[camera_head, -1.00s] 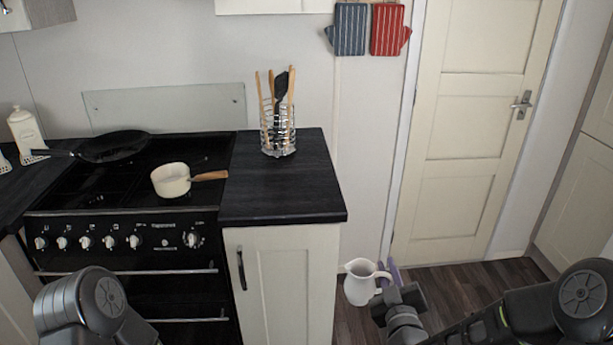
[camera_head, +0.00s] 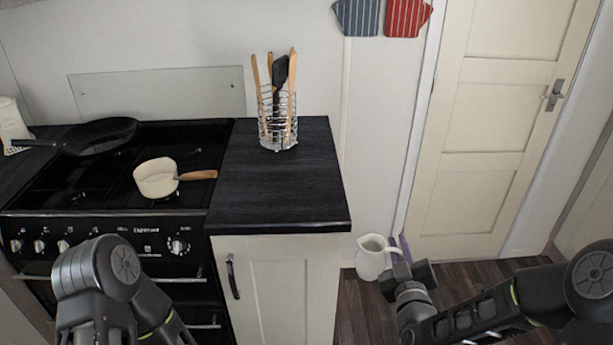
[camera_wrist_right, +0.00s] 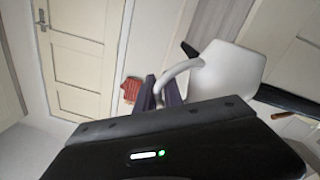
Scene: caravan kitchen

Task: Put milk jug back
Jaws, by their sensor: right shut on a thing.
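The white milk jug (camera_head: 372,258) is off the counter, held in the air to the right of the counter's end. My right gripper (camera_head: 399,252) is shut on its handle, and the jug looks upright in the head view. In the right wrist view the jug (camera_wrist_right: 229,70) stands out beyond the fingers (camera_wrist_right: 163,94), which close around the handle. My left arm shows at the lower left of the head view, but its gripper fingers are out of view.
The dark countertop (camera_head: 275,190) has a clear middle and front, with a wire utensil holder (camera_head: 278,128) at its back. A cream saucepan (camera_head: 156,180) and a black frying pan (camera_head: 100,136) sit on the stove. A door (camera_head: 495,130) stands behind at right.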

